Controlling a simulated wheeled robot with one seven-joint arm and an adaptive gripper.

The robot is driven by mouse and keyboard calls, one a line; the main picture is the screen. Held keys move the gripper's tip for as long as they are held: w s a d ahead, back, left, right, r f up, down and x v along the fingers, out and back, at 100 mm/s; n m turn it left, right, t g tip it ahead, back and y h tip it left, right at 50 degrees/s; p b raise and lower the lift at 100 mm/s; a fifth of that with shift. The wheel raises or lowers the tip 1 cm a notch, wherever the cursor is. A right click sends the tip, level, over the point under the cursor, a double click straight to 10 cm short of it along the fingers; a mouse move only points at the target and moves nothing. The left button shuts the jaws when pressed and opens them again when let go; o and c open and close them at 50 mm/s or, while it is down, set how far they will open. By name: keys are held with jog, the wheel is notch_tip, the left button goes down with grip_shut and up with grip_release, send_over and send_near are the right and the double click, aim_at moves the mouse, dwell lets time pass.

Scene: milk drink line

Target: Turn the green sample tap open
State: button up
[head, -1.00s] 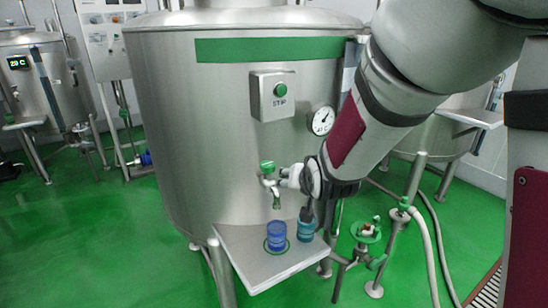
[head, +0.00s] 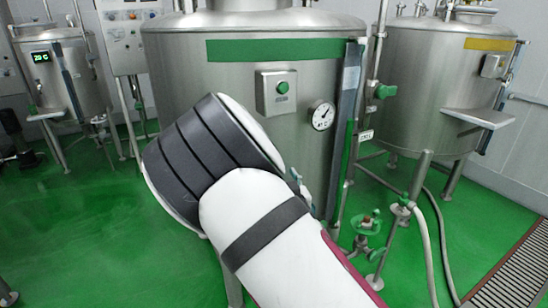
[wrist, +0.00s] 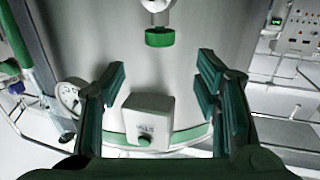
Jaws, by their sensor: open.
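The green sample tap (wrist: 159,38) shows at the top middle of the wrist view, its green handle below a pale metal body on the steel tank wall (wrist: 190,60). That view is upside down. My gripper (wrist: 162,72) is open, its two dark green fingers apart on either side of the picture. The tap lies ahead of the fingertips, roughly centred between them, and nothing is held. In the head view my arm hides the tap, my gripper and the shelf below.
A stop box with a green button (head: 277,95) and a round gauge (head: 322,117) are on the tank (head: 215,80). A green-handled valve (head: 366,222) stands low at right. A second tank (head: 420,90) is behind at right.

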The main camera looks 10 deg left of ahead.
jog(key=x, duration=1.2)
jog(key=shift+c, duration=0.2)
jog(key=c, duration=1.1)
